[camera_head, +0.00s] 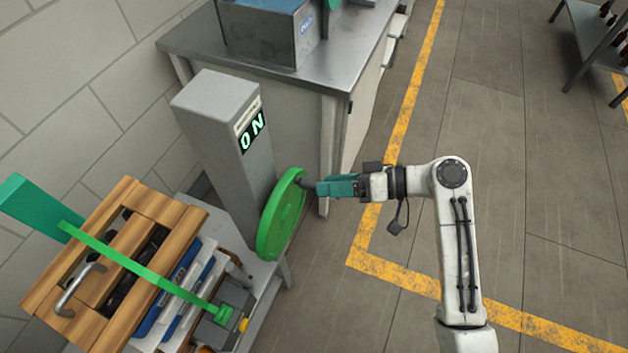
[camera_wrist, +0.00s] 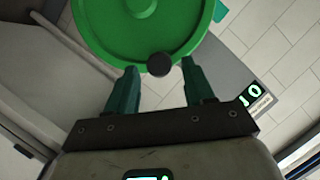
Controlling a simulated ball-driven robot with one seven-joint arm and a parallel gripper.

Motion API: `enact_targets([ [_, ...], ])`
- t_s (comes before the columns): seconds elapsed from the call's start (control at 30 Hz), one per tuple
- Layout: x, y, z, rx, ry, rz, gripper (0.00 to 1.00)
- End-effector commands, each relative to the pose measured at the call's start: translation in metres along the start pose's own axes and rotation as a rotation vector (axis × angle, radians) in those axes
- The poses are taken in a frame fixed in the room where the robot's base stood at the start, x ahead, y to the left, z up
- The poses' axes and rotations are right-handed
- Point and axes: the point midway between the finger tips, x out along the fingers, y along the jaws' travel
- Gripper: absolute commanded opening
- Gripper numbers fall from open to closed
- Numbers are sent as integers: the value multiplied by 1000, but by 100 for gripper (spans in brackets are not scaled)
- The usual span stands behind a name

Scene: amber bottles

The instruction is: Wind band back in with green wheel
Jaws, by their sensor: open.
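The green wheel (camera_head: 280,218) stands upright on the side of a grey column (camera_head: 222,140). It fills the top of the wrist view (camera_wrist: 120,40). A dark round knob (camera_wrist: 159,64) sticks out near its rim. My gripper (camera_head: 318,187) points at the wheel's upper right edge. In the wrist view its green fingers (camera_wrist: 157,75) are apart, one on each side of the knob; contact is not clear. The green band (camera_head: 140,268) runs from a green block (camera_head: 35,208) across a wooden crate (camera_head: 160,220) to a green end piece (camera_head: 222,313).
The column's display (camera_head: 252,131) reads "0 N". Behind it is a metal-topped bench (camera_head: 330,60) with a grey box (camera_head: 268,35). A shelf with dark bottles (camera_head: 597,40) stands at the far right. The floor to the right is open, with yellow lines (camera_head: 405,110).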

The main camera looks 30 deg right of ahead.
Motion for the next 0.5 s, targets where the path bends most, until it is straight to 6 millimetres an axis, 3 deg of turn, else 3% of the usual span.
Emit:
enact_targets([
  [0.2, 32, -1, -1, -1, -1, -1, 53],
  [0.5, 45, 0, 0, -1, 0, 1, 53],
])
